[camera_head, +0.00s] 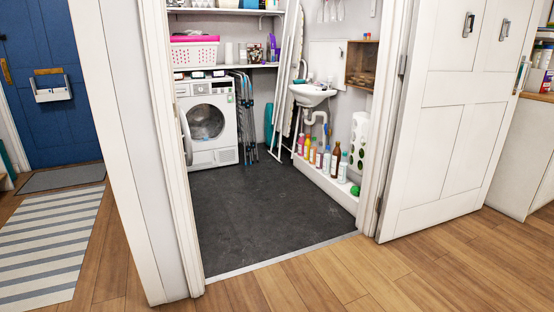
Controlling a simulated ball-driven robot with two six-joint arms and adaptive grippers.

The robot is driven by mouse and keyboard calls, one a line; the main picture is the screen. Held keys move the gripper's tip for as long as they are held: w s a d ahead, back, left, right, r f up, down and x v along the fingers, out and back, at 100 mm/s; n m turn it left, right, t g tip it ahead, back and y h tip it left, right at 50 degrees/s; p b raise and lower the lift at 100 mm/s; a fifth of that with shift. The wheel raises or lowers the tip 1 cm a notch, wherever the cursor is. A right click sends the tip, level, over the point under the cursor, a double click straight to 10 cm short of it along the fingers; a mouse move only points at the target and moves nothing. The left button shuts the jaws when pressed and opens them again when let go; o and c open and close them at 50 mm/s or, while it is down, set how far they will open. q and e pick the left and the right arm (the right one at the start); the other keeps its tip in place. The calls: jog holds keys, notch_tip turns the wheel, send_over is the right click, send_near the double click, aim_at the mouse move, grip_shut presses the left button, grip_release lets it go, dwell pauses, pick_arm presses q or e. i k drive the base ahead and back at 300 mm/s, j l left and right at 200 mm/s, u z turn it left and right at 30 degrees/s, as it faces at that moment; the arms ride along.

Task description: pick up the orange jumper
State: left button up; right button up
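I see no orange jumper in the head view. A white front-loading dryer (213,155) stands at the left of the small room beyond the doorway. Its round opening (207,122) looks dark grey, and I cannot make out what is inside. A pale curved piece (186,136) at its left edge looks like its door swung open, partly cut off by the door frame. Neither of my grippers is in view.
The doorway has a low metal threshold (283,257); the dark floor (265,205) inside is clear. A white door (455,120) stands open at right. Bottles (335,160) line a low ledge at right, below a sink (312,95). A folded airer (245,118) stands beside the dryer.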

aim_at(178, 76)
jog(key=i+z, duration=0.15)
jog(key=i, duration=2.3)
jog(key=i+l+u, duration=0.25)
jog(key=i+u, duration=0.25)
jog(key=i, duration=0.4)
jog(key=i+l+u, duration=0.5)
jog(key=i, duration=0.3)
jog(key=i+l+u, duration=0.5)
jog(key=i+l, duration=0.2)
jog(key=l, duration=0.25)
